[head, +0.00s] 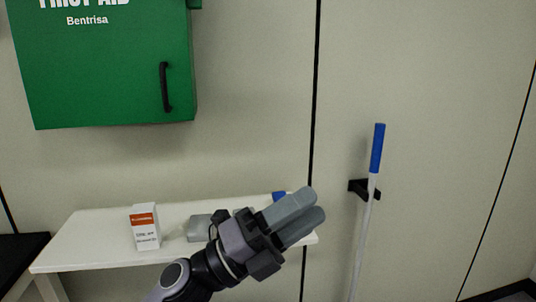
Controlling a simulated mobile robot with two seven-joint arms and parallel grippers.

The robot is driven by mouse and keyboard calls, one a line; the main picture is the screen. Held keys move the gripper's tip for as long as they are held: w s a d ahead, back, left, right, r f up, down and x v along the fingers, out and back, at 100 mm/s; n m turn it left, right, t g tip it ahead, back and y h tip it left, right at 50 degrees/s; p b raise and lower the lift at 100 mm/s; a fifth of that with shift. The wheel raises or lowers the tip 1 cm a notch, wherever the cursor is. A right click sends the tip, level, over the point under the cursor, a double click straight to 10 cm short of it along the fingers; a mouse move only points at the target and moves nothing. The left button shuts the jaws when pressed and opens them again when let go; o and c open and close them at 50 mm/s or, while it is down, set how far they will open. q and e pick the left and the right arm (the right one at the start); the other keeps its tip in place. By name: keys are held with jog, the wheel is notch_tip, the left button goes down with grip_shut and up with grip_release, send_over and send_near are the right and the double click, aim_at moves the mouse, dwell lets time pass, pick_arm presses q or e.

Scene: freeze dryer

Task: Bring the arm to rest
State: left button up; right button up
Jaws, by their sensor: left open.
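My left gripper (305,213) is raised in front of the right part of a white shelf table, its arm coming up from the bottom of the head view. Its two grey fingers point up and to the right. They look close to each other from this angle, and I see nothing held between them. My right gripper is not in view.
A white table (90,233) stands against the wall with a small white-and-orange box (145,228) and a grey object (199,229), partly hidden by my gripper. A green first aid cabinet (105,70) hangs above. A blue-handled pole (377,150) stands in a black wall holder at right.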

pick_arm(q)
jog(key=a+f+n+t+y+p, duration=0.1)
jog(key=a+f+n+t+y, duration=0.4)
jog(key=a+f+n+y, duration=0.55)
jog(key=a+f+n+t+y, duration=0.5)
jog(key=f+n+t, duration=0.1)
jog(key=f+n, duration=0.8)
jog(key=s+a+f+n+g+y, duration=0.2)
jog(key=s+a+f+n+g, duration=0.1)
jog(key=s+f, duration=0.5)
jog(key=s+a+f+n+g+y+p, duration=0.1)
jog(key=s+a+f+n+g+y, duration=0.2)
jog(key=s+a+f+n, duration=0.3)
notch_tip(320, 180, down, 3)
jog(key=shift+s+a+f+g, duration=0.1)
jog(key=shift+s+a+g, duration=0.1)
jog(key=shift+s+g, duration=0.65)
jog(key=shift+s+t, duration=0.2)
jog(key=shift+t, duration=0.05)
